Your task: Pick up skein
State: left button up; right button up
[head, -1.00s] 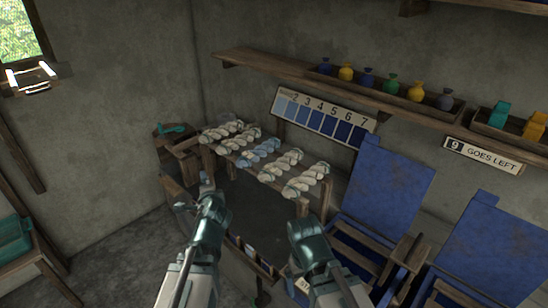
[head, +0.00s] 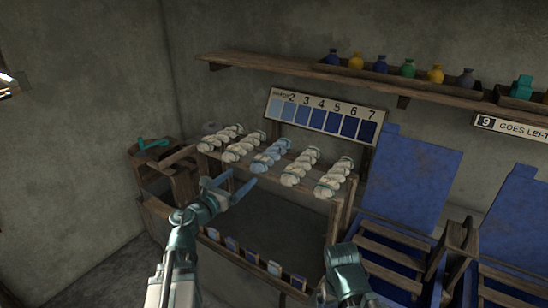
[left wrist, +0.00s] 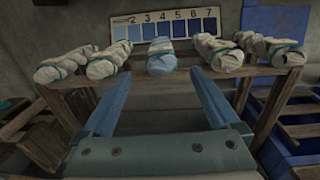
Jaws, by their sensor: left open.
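Several twisted skeins lie side by side on a wooden rack. The middle one is a light blue skein (head: 270,155), also in the left wrist view (left wrist: 161,56). Cream skeins with teal ties lie on both sides of it, such as the one to its left (head: 243,146) and to its right (head: 301,166). My left gripper (head: 234,187) is open and empty, below and in front of the rack. In the left wrist view its fingers (left wrist: 160,105) point toward the blue skein, which shows between and beyond the tips, apart from them. My right gripper (head: 345,268) is lower right; its fingers are unclear.
The wooden rack (head: 340,205) has a front edge and posts near my left gripper. A numbered shade card (head: 325,117) stands behind the skeins. Blue panels (head: 397,185) on wooden frames stand right. A shelf (head: 280,71) with small bottles runs above.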

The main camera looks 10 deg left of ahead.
aim_at(255, 165)
pick_arm(q)
jog(key=x, duration=0.8)
jog(key=shift+w, duration=0.1)
jog(key=x, duration=0.5)
jog(key=shift+w+d+r, duration=0.1)
jog(key=shift+d+r, duration=0.05)
jog(key=shift+r, duration=0.05)
grip_shut()
jog(key=shift+r, duration=0.1)
notch_tip(255, 165, up, 10)
jog(key=p, duration=1)
